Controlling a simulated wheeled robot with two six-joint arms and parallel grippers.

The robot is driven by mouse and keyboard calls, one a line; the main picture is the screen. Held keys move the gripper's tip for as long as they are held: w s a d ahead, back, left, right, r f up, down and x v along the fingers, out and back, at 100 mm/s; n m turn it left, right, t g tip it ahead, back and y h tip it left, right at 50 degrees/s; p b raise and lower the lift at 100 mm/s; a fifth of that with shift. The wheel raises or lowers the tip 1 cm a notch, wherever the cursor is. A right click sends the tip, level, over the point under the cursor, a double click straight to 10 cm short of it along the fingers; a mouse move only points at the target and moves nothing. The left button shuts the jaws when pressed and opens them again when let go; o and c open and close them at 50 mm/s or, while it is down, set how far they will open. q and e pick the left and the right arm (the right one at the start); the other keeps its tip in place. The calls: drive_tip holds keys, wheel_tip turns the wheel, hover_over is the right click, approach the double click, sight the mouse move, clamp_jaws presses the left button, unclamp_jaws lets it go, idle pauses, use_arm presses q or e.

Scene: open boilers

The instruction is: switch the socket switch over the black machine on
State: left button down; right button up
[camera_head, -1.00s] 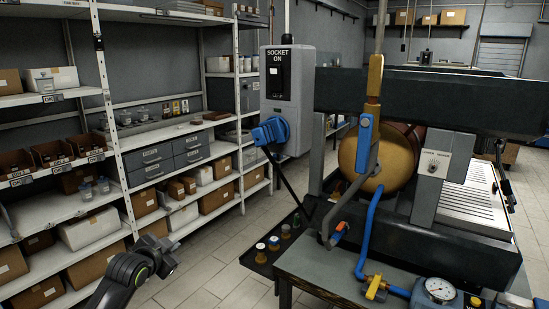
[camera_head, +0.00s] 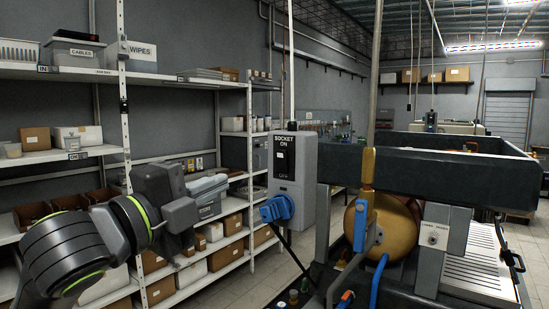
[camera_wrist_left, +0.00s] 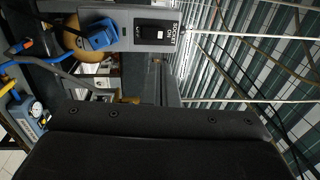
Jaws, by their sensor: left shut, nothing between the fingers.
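The socket box (camera_head: 306,180) is a grey upright housing labelled "SOCKET ON", left of the black machine (camera_head: 450,172). A blue plug (camera_head: 279,208) sits below the switch. The left wrist view shows the box sideways, with the switch (camera_wrist_left: 155,32) and plug (camera_wrist_left: 101,35) near the top. My left gripper (camera_head: 190,214) is shut and empty, left of the box and apart from it. My right gripper is not in view.
A white shelf rack (camera_head: 120,74) with boxes and bins stands behind my left arm. A brass boiler (camera_head: 398,228) with a blue-handled lever sits in the machine, right of the socket box. Air between my left gripper and the box looks clear.

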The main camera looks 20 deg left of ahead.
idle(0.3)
use_arm(q)
drive_tip(key=shift+w, duration=0.15)
drive_tip(key=p, duration=0.6)
approach(279, 156)
drive_tip(key=x, duration=0.5)
drive_tip(key=shift+w+d+r, duration=0.2)
drive_tip(key=shift+w+d, duration=0.2)
drive_tip(key=shift+w, duration=0.45)
